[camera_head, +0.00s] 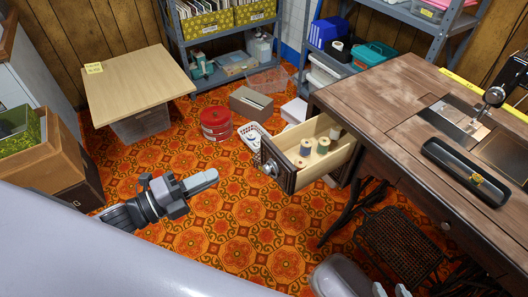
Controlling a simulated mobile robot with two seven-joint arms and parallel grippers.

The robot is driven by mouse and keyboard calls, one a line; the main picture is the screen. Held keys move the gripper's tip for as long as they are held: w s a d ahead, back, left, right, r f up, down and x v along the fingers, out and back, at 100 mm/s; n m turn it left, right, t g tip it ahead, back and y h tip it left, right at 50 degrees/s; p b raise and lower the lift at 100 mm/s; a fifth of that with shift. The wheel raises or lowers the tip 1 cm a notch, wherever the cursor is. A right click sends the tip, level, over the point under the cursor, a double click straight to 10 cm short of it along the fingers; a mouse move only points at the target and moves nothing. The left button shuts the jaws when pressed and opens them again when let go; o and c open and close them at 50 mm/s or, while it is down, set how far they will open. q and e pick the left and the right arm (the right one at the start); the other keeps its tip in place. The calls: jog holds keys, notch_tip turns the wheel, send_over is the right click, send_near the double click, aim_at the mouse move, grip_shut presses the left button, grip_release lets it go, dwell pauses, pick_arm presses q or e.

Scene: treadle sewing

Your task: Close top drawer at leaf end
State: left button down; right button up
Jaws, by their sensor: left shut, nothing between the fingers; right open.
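The top drawer (290,182) at the left end of the wooden sewing table (375,100) stands pulled well out. Its dark carved front carries a round metal knob (271,168), and several thread spools (305,147) stand inside. My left gripper (214,176) is shut and empty, left of the drawer front and apart from the knob, its fingers pointing right. My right gripper (390,291) is open at the bottom edge, below the drawer and partly cut off by the frame.
A black tray (462,170) and metal machine parts lie on the tabletop. An iron treadle (400,245) is below. Red round tins (216,124), a white basket (250,135) and a cardboard box (250,102) sit on the floor behind the drawer.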

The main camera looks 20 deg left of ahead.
aim_at(270, 148)
pick_arm(q)
jog(key=b+x, duration=0.1)
jog(key=x, duration=1.2)
jog(key=shift+w+d, duration=0.1)
jog(key=shift+d, duration=0.05)
pick_arm(e)
jog(key=shift+s+f, duration=0.2)
jog(key=shift+f, duration=0.55)
jog(key=shift+w, duration=0.1)
